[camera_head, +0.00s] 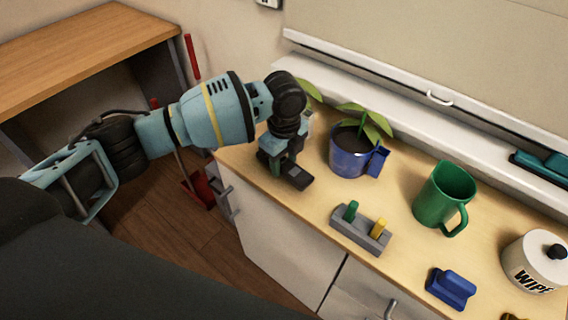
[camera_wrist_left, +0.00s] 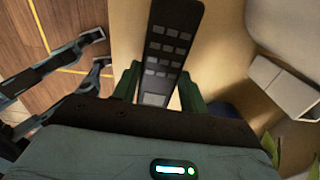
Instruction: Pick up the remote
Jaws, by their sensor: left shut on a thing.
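The remote (camera_wrist_left: 172,45) is black with rows of grey buttons. In the left wrist view it stands between the two green fingers of my left gripper (camera_wrist_left: 158,90), which is shut on it. In the head view my left gripper (camera_head: 283,160) points down at the left end of the wooden counter, and the dark end of the remote (camera_head: 297,177) shows beneath it. I cannot tell whether the remote touches the counter. My right gripper is not in view.
Right of my left gripper, a blue pot (camera_head: 350,162) holds a plant. A grey block with green and yellow pegs (camera_head: 352,237), a green mug (camera_head: 437,205), a blue object (camera_head: 452,289) and a wipes tub (camera_head: 535,265) stand on the counter (camera_head: 400,268). The counter's left edge is close.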

